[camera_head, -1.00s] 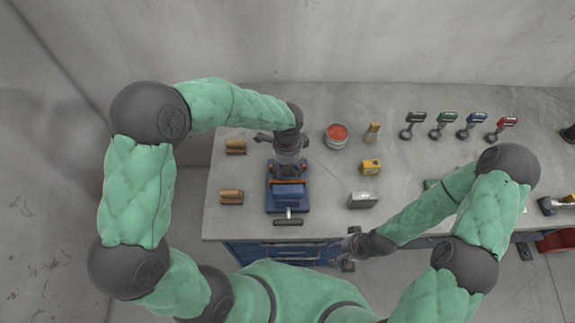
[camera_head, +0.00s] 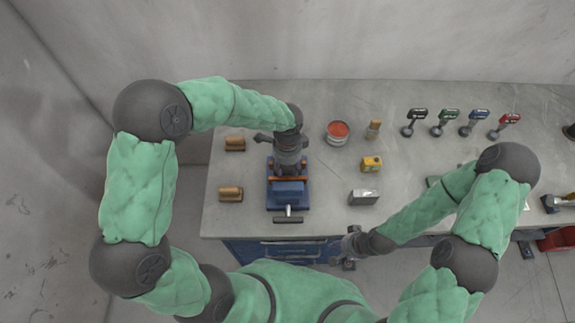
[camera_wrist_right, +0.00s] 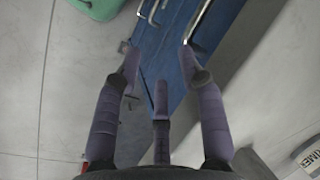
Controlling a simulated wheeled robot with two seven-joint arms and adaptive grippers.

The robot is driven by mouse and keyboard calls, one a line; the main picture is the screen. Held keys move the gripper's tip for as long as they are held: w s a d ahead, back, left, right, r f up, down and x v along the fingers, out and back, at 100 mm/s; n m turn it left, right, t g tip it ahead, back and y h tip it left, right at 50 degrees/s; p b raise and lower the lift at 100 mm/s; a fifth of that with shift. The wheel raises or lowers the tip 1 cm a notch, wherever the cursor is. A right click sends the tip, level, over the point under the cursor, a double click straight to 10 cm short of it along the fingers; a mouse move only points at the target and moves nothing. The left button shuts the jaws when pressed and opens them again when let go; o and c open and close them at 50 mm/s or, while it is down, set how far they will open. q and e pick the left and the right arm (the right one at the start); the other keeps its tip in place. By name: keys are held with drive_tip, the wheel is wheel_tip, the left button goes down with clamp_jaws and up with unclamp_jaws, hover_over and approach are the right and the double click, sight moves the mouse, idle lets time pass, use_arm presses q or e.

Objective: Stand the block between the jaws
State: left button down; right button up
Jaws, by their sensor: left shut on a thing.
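A blue vise (camera_head: 288,204) stands near the front left of the grey workbench, its handle toward the front edge. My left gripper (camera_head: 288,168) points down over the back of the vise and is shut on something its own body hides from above. An orange-brown strip (camera_head: 289,179) shows just in front of the gripper, across the vise; I cannot tell whether it is the block or part of the jaws. My right gripper (camera_head: 350,246) is at the bench's front edge; in the right wrist view (camera_wrist_right: 160,68) its fingers are apart and empty.
Two brown pieces (camera_head: 235,143) (camera_head: 231,194) lie left of the vise. To the right are a red-topped can (camera_head: 337,132), a small bottle (camera_head: 374,129), a yellow box (camera_head: 371,164) and a grey box (camera_head: 363,198). Several drills (camera_head: 446,122) stand at the back. Blue drawers (camera_head: 282,250) are below.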

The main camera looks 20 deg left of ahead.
use_arm(q)
drive_tip(key=shift+w+f, duration=0.1)
drive_tip(key=c, duration=0.7)
unclamp_jaws()
drive_tip(key=shift+o, duration=0.4)
drive_tip(key=shift+s+f, duration=0.15)
drive_tip(key=shift+s, duration=0.05)
wheel_tip(320, 180, up, 12)
drive_tip(key=shift+w+r, duration=0.1)
drive_tip(key=shift+r, duration=0.05)
